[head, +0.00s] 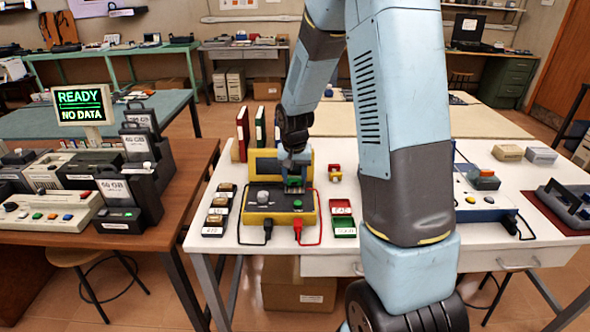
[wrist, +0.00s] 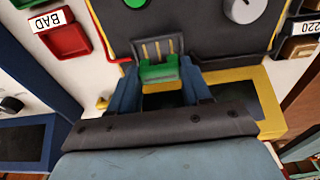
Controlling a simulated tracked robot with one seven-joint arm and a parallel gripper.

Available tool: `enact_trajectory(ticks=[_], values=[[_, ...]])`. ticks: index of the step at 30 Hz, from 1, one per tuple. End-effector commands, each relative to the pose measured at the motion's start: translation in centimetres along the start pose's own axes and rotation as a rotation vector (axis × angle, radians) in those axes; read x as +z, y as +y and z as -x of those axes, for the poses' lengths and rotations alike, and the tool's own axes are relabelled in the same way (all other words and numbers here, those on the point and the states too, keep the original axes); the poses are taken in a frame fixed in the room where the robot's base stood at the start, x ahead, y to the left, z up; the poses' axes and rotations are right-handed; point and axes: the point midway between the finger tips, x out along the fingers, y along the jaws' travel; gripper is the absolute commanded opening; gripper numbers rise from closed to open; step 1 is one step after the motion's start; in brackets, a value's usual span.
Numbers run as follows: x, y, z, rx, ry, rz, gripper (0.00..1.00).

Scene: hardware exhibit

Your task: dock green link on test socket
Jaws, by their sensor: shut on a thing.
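The green link (head: 293,182) is between the fingers of my gripper (head: 294,172), above the yellow and dark tester (head: 268,218). In the wrist view, the blue fingers of my gripper (wrist: 160,88) are shut on the green link (wrist: 159,71) from both sides. Pale prongs lie just beyond the link against a dark upright frame, which looks like the test socket (wrist: 178,46). I cannot tell whether the link touches the socket or is seated in it. The tester's green button (wrist: 136,3) and grey knob (wrist: 243,8) lie beyond.
A red tray (head: 340,206) marked BAD and a green tray (head: 344,227) stand right of the tester. Small labelled trays (head: 217,218) stand to its left. Red and green binders (head: 243,130) stand behind. A screen (head: 82,106) reads READY, NO DATA. Black and red leads run in front.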

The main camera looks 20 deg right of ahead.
Motion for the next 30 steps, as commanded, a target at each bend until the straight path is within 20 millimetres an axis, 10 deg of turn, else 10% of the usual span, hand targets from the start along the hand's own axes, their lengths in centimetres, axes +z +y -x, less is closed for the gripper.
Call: enact_trajectory(ticks=[30], values=[[0.25,0.03,-0.84,0.0,0.0,0.001,0.19]])
